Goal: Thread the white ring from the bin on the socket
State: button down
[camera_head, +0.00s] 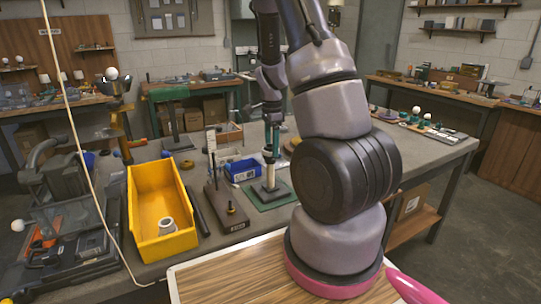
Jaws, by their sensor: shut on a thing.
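A white ring-shaped piece (167,226) lies inside the yellow bin (141,221), near its front end. My gripper (271,143) points down over the green mat (277,203), to the right of the bin. It is shut on the upper part of a slim, pale upright piece (268,157), which looks like the socket. Below this piece is a dark square base (270,190) on the mat. The piece looks upright. The fingertips are small and partly dark against the background, so the exact contact is hard to see.
A blue bin (242,170) stands left of the mat. A dark block with a thin upright rod (226,205) stands between the yellow bin and the mat. Machines and clutter fill the bench's left side. Several small lamp parts (425,124) lie at the bench's far right.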

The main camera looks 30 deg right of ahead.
jog(key=shift+s+f+m, duration=0.15)
jog(key=shift+m, duration=0.25)
jog(key=m, duration=0.3)
jog(key=shift+a+m, duration=0.15)
jog(key=shift+m, duration=0.25)
jog(key=m, duration=0.3)
jog(key=shift+s, duration=0.1)
jog(key=m, duration=0.2)
jog(key=shift+f+m, duration=0.1)
jog(key=shift+m, duration=0.3)
jog(key=m, duration=0.4)
jog(key=shift+a, duration=0.1)
